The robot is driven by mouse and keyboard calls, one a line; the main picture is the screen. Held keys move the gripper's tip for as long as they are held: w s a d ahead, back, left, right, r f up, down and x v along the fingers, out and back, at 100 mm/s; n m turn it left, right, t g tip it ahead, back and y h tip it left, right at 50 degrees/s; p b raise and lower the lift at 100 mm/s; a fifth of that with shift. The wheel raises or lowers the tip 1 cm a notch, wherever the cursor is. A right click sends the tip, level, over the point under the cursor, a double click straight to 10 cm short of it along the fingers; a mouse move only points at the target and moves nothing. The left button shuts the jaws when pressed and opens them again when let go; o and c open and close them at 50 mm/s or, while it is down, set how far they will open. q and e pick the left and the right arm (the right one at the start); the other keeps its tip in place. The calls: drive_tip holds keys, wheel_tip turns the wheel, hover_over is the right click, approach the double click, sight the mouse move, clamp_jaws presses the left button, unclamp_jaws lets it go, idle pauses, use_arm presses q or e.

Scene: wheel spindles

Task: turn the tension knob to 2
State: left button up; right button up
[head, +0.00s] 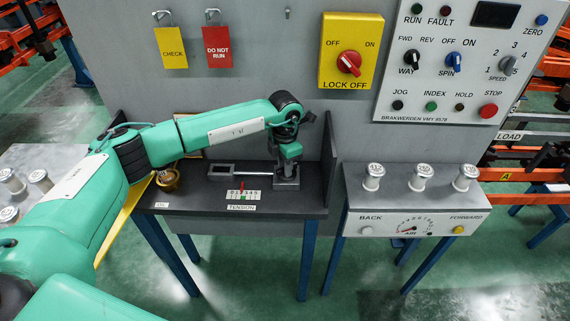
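The tension scale (247,195) is a small white strip with tiny numerals on the front of the dark bench, above a TENSION label (242,207). A thin red pointer (241,185) stands over its left half; the exact number is too small to read surely. A grey metal slide (234,171) lies behind the scale and runs right towards my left gripper (287,178). My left gripper points down at the slide's right end. The tension knob is not clearly seen there, and I cannot tell whether the fingers touch it. My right gripper is out of view.
A brass-coloured part (168,180) sits at the bench's left end. Upright dark panels bound the bench. Right of it, a grey stand (415,212) holds white spools and an air gauge. A control panel (460,60) and yellow lock-off switch (350,50) are on the wall.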

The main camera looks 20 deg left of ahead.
use_arm(q)
drive_tip(key=shift+o, duration=0.3)
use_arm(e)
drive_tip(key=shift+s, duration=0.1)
use_arm(q)
drive_tip(key=shift+r, duration=0.1)
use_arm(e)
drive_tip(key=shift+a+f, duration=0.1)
